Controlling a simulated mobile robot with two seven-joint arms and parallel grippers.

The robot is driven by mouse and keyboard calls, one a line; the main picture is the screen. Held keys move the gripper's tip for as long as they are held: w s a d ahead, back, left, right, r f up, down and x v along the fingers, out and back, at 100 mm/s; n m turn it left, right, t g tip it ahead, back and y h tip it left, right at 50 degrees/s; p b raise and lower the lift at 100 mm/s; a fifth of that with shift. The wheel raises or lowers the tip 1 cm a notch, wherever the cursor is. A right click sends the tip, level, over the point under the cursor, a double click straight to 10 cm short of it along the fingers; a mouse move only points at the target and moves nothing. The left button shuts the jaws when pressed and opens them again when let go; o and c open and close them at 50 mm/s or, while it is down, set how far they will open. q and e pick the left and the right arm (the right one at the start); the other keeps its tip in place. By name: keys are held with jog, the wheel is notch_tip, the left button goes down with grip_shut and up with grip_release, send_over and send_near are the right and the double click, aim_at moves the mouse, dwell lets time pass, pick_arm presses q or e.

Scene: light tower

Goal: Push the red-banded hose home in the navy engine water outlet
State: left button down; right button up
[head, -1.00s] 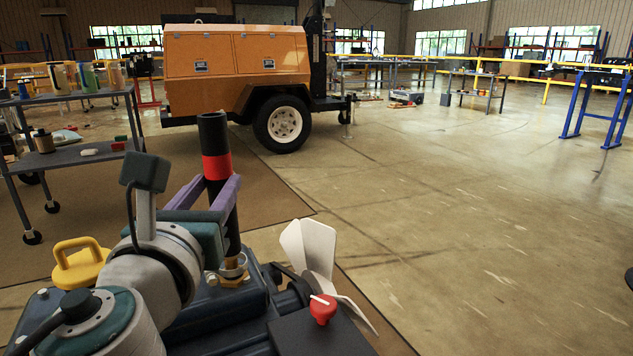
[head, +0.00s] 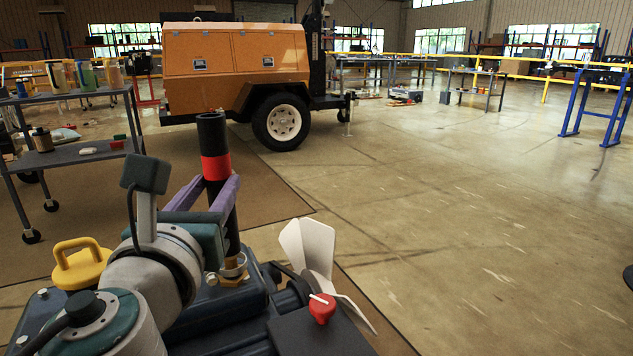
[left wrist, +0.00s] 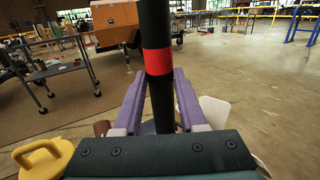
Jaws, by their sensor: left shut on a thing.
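The black hose with a red band (head: 215,166) stands nearly upright in the head view, leaning slightly. My left gripper (head: 230,190), with purple fingers, is shut on the hose just below the red band. In the left wrist view the hose (left wrist: 156,95) runs between the purple fingers (left wrist: 160,88). The hose's lower end meets a brass fitting with a clamp ring, the water outlet (head: 233,275), on the navy engine (head: 200,312). How deep the hose sits there cannot be told. My right gripper is not in view.
A grey cart (head: 84,150) stands at left. An orange light tower trailer (head: 235,65) stands behind.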

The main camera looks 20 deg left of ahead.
pick_arm(q)
jog(key=shift+f, duration=0.15)
jog(key=shift+f+b, duration=0.35)
jog(key=shift+b, duration=0.1)
jog(key=shift+f+b, duration=1.4)
jog(key=shift+f, duration=0.15)
jog(key=shift+c, duration=2)
grip_release()
jog(key=shift+s, duration=0.1)
jog(key=p+v, duration=0.1)
jog(key=v, duration=0.8)
jog(key=shift+s+d, duration=0.25)
jog(key=shift+s, duration=0.05)
